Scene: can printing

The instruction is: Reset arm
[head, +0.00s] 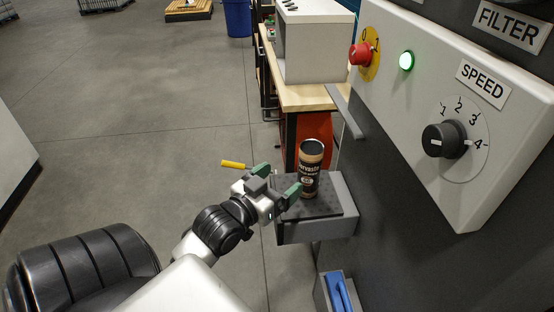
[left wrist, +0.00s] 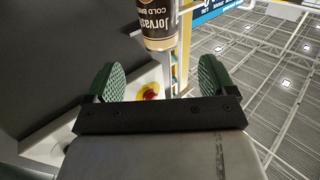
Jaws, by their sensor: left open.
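A dark can with a tan printed label (head: 311,168) stands upright on a small grey shelf (head: 341,228) at the machine's side. My left gripper (head: 278,181) has green finger pads and is open, with its fingers spread just to the left of the can. In the left wrist view the can (left wrist: 160,22) shows upside down, beyond the open fingers (left wrist: 160,80) and roughly centred between them. Nothing is between the pads. My right gripper is not in view.
The machine's panel carries a red stop button (head: 360,53), a lit green lamp (head: 406,60) and a speed knob (head: 444,140). A blue item (head: 339,291) sits in a holder below the shelf. A wooden bench (head: 303,97) stands behind. Open floor (head: 150,120) lies to the left.

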